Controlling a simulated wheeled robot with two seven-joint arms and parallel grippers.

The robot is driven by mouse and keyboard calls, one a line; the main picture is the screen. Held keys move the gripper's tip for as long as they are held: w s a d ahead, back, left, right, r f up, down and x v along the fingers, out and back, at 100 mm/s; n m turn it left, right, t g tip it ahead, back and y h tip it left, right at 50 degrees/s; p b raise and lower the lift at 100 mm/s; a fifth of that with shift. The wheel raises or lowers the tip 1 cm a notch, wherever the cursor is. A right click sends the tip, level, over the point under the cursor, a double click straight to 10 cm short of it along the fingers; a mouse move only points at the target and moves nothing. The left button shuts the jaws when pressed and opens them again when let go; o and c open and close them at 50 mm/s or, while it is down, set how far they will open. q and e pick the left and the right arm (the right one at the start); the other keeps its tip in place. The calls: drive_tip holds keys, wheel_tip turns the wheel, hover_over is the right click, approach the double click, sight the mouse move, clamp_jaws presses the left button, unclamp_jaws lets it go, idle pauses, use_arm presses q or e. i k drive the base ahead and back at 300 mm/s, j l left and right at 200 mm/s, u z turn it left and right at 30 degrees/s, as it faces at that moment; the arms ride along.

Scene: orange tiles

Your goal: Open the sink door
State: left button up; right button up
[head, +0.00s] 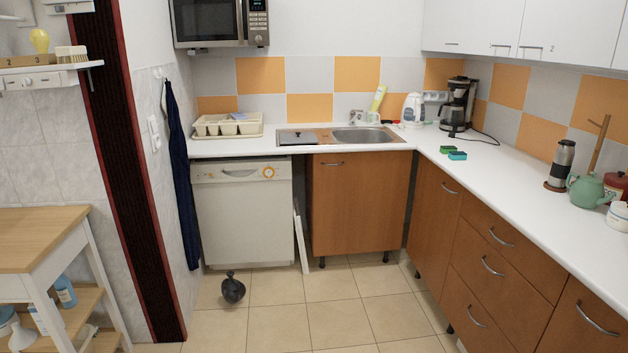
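The sink door (357,205) is the brown wooden cabinet front under the sink basin (362,135), at the middle of the head view. It looks shut, flush with the cabinet. Its silver handle (332,163) is a short horizontal bar near the top left of the door. Neither of my grippers shows in this view, so their place relative to the door cannot be seen.
A white dishwasher (242,212) stands left of the sink cabinet, with a white panel (300,235) leaning between them. A dark round object (232,289) lies on the floor before the dishwasher. A wooden-topped trolley (40,240) is at left. The tiles before the door are clear.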

sight(360, 198)
drive_tip(key=i, duration=1.3)
drive_tip(key=i+l+u, duration=0.1)
drive_tip(key=i, duration=1.15)
drive_tip(key=i+l, duration=0.1)
drive_tip(key=i, duration=1.2)
